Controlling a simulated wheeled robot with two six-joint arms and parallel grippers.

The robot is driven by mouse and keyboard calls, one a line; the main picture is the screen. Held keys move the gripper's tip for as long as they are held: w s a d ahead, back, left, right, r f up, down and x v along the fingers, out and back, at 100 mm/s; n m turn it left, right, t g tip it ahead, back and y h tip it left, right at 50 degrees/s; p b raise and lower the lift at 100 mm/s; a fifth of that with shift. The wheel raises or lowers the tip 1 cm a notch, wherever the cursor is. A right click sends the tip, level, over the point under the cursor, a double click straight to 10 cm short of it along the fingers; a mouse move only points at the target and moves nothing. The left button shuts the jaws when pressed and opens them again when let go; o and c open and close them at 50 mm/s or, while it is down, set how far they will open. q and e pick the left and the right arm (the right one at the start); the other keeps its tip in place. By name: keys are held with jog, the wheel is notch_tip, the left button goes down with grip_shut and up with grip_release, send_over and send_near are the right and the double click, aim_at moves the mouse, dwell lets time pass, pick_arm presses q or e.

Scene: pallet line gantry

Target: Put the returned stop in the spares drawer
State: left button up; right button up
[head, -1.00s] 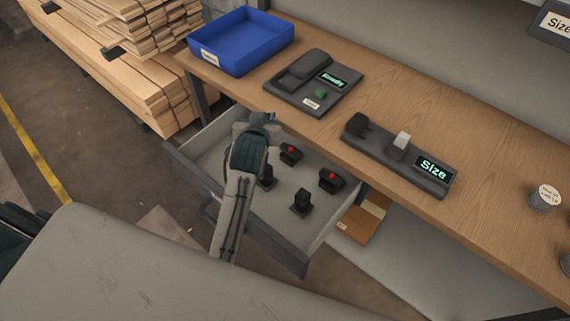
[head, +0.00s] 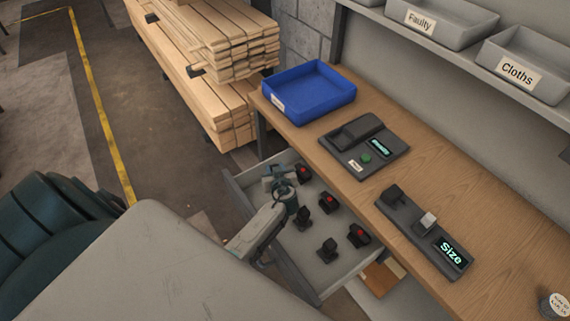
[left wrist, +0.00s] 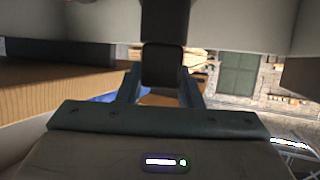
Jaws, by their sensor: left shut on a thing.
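The open grey spares drawer (head: 235,192) sticks out below the bench, with several dark stops in it. My left gripper (head: 278,176) is over the drawer's back left part, beside the back red-topped stop. In the left wrist view it is shut on a dark block, the returned stop (left wrist: 162,68). Whether this stop touches the drawer floor is hidden. My right gripper is out of view.
On the wooden bench (head: 460,180) stand a blue tray (head: 310,92), a dark station with a green button (head: 366,160) and a size gauge (head: 425,232). Grey bins labelled Faulty (head: 441,22) and Cloths (head: 525,65) sit on the shelf above. Stacked timber (head: 205,60) lies behind the drawer.

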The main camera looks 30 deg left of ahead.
pick_arm(q)
jog(key=shift+f, duration=2.6)
jog(key=o, duration=1.1)
jog(key=shift+c, duration=0.2)
jog(key=shift+d+r, duration=0.1)
jog(key=b+v, duration=0.2)
jog(key=v, duration=1)
